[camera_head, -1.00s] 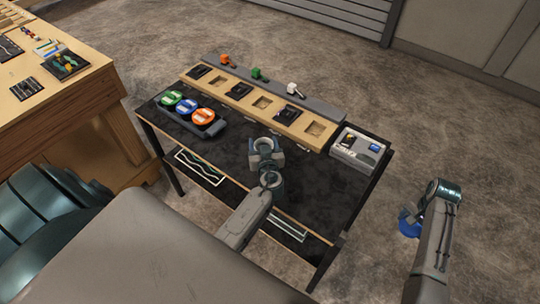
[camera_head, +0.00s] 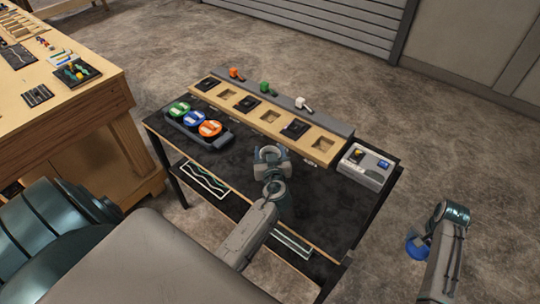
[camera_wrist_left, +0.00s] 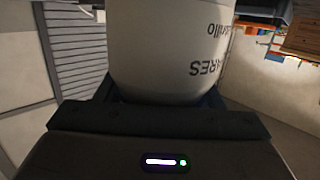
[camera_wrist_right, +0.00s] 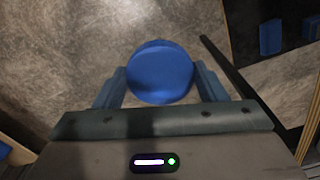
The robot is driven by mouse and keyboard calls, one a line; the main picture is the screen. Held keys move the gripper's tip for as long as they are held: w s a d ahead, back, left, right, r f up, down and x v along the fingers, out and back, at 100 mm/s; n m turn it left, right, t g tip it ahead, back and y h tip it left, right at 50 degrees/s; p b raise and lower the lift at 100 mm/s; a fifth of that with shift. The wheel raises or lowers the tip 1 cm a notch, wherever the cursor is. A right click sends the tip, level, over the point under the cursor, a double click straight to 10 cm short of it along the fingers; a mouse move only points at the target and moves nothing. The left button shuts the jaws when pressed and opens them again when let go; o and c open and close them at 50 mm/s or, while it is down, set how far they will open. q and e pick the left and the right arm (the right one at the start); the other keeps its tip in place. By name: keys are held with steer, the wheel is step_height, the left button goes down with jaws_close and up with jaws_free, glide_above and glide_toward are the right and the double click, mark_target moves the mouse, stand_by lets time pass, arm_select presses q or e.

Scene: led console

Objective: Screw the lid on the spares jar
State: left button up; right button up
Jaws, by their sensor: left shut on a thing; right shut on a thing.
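A pale jar (camera_wrist_left: 170,50) with dark lettering, partly reading "ARES", fills the top of the left wrist view. My left gripper (camera_head: 269,167) is shut on it, over the front part of the dark table in the head view. My right gripper (camera_head: 418,246) is shut on a round blue lid (camera_wrist_right: 160,72), which sits between its fingers in the right wrist view. The lid also shows as a blue patch in the head view (camera_head: 416,250), out over the floor to the right of the table. The lid and jar are well apart.
The dark table (camera_head: 235,170) carries a wooden board with square recesses (camera_head: 323,145), a tray of green, blue and orange round pieces (camera_head: 222,143), and a grey box (camera_head: 352,176). A wooden workbench (camera_head: 105,95) stands at left. Floor is open at right.

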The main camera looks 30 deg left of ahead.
arm_select(q)
steer(key=s+d+b, duration=0.2)
steer(key=s+b, duration=0.1)
steer(key=s, duration=0.3)
steer(key=s+d+r+b, duration=0.1)
steer(key=s+d+b, duration=0.2)
steer(key=s, duration=0.4)
steer(key=shift+d, duration=0.35)
steer(key=shift+s+d+r, duration=0.1)
steer(key=shift+s+r, duration=0.15)
steer(key=shift+s, duration=0.2)
steer(key=o, duration=0.4)
steer(key=c, duration=0.8)
